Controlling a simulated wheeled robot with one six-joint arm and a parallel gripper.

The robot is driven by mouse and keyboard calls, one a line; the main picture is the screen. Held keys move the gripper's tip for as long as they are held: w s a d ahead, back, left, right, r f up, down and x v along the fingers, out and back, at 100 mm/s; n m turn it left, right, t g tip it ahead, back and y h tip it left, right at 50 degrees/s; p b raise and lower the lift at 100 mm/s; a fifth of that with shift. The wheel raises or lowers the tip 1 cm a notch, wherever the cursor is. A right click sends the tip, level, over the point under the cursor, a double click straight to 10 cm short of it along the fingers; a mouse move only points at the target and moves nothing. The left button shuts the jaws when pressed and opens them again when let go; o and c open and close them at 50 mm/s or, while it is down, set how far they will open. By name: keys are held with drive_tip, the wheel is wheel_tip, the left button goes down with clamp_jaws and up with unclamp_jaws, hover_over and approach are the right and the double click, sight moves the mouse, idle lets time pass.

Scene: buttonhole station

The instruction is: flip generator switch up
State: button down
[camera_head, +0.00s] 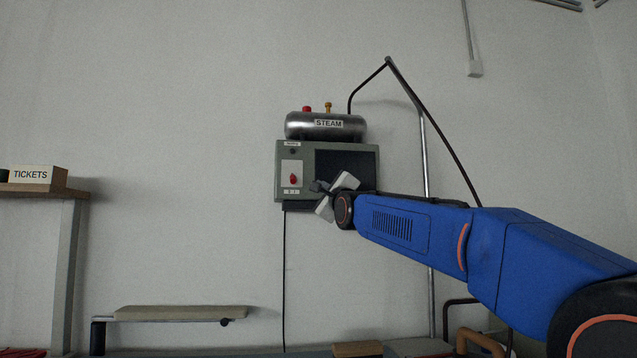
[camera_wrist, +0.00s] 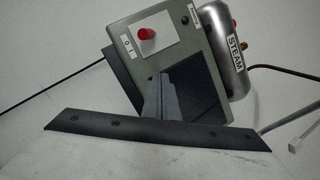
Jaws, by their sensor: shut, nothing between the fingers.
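The generator is a grey-green box (camera_head: 283,152) on the wall under a steel tank marked STEAM. A white plate on its left side carries a red switch (camera_head: 293,179), with a small 0/I label below it. The switch also shows in the wrist view (camera_wrist: 147,34), tilted by the camera angle. I cannot tell for sure whether its lever is up or down. My gripper (camera_head: 317,187) is shut and empty, in front of the box's dark panel, to the right of the switch and apart from it. Its closed fingers show in the wrist view (camera_wrist: 158,92).
The steam tank (camera_head: 300,127) has red and brass fittings on top. A black hose and a metal pole (camera_head: 426,160) stand right of the box. A padded board (camera_head: 180,313) lies low at left. A TICKETS block (camera_head: 32,175) sits on a shelf at far left.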

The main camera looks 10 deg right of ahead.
drive_tip(key=s+f, duration=0.2)
drive_tip(key=s+d+f, duration=0.1)
drive_tip(key=s, duration=0.1)
drive_tip(key=shift+f, duration=0.35)
drive_tip(key=shift+w+f, duration=0.1)
drive_tip(key=shift+w+a+f+n+t+y, duration=0.25)
drive_tip(key=shift+f+n+t+y, duration=0.3)
drive_tip(key=shift+f, duration=0.35)
drive_tip(key=shift+w+a+f+n+t+y, duration=0.1)
drive_tip(key=shift+w+f+n+t+y, duration=0.2)
drive_tip(key=shift+f+t+y, duration=0.45)
drive_tip(key=shift+w+a+f+n+t+y, duration=0.25)
drive_tip(key=shift+f+n+t+y, duration=0.3)
drive_tip(key=shift+f, duration=0.45)
